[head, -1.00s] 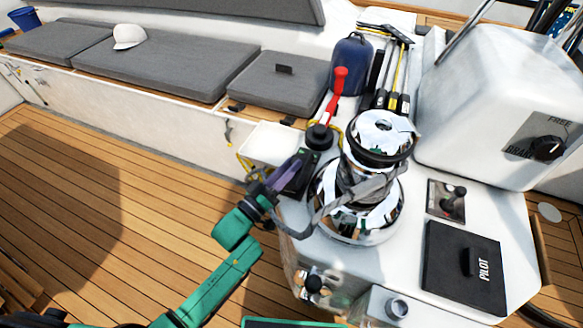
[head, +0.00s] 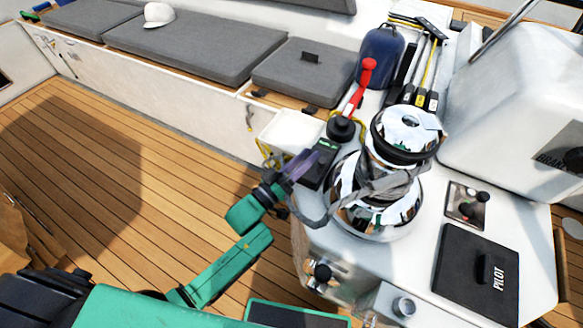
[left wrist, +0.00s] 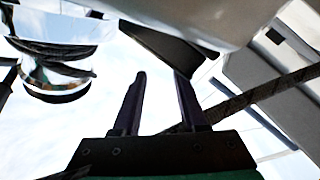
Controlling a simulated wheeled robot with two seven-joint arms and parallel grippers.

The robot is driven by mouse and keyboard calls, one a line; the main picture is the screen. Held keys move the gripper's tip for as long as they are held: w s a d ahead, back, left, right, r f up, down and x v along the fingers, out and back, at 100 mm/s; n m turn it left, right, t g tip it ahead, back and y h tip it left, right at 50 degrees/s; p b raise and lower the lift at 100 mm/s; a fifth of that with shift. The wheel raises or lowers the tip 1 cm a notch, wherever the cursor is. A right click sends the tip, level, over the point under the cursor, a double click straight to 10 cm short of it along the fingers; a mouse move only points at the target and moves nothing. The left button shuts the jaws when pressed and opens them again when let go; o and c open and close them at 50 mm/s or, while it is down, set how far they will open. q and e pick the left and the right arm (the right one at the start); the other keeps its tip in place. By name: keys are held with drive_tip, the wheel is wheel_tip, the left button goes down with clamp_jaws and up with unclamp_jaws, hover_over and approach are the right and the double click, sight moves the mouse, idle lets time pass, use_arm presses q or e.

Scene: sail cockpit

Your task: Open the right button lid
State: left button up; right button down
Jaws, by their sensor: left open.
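A dark button unit (head: 322,165) with a small green mark sits on the white console, just left of the chrome winch (head: 378,190). I cannot tell whether it is the right button lid. My left gripper (head: 306,163) has purple fingers and is at its left side, partly covering it. In the left wrist view the left gripper (left wrist: 161,78) is open, with nothing visible between its fingers. A dark flat lid-like piece (left wrist: 165,45) shows beyond the fingertips, and the right finger overlaps it; contact cannot be told. My right gripper is not in view.
A grey rope (head: 312,216) hangs from the winch close to my left gripper. A red-handled lever (head: 361,85) and a blue bag (head: 380,55) stand behind. A white open tray (head: 288,130) is at the left. The wooden floor (head: 150,180) is clear.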

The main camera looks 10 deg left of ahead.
use_arm(q)
drive_tip(key=v, duration=1.4)
drive_tip(key=shift+b, duration=0.3)
drive_tip(key=shift+f, duration=0.1)
